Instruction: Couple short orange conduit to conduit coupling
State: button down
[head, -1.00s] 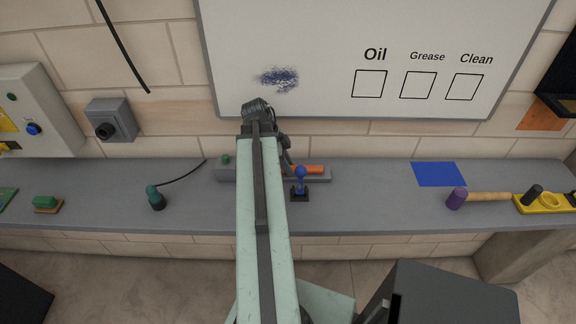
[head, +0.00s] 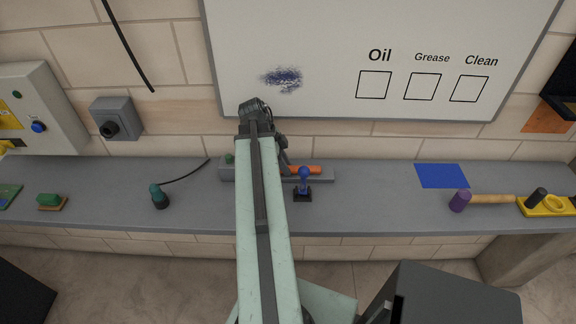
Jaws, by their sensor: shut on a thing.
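The short orange conduit (head: 306,170) lies level, pointing right, along a grey bar-like fixture (head: 321,177) on the bench. My gripper (head: 284,162) is at the conduit's left end, shut on it; my arm hides most of the fingers. The conduit's left end is hidden behind my arm. A grey block with a green knob (head: 228,160) forms the left part of the fixture. The coupling cannot be made out clearly, and I cannot tell whether the conduit touches it.
A blue joystick-like piece on a black base (head: 303,186) stands just in front of the fixture. A teal-handled tool (head: 157,196) stands to the left. A blue sheet (head: 442,176) and a purple-headed mallet (head: 461,201) lie right. The grey bench (head: 385,205) is clear between.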

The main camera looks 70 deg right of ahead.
jog(key=shift+w+a, duration=0.25)
jog(key=shift+w, duration=0.4)
jog(key=shift+w+a, duration=0.25)
jog(key=shift+w, duration=0.35)
jog(key=c, duration=1.1)
grip_release()
jog(key=shift+w, duration=0.1)
jog(key=p+v, duration=0.7)
jog(key=shift+r, duration=0.3)
jog(key=shift+w+r, duration=0.15)
jog(key=shift+r, duration=0.05)
jog(key=shift+f, duration=0.15)
jog(key=shift+w+a, duration=0.1)
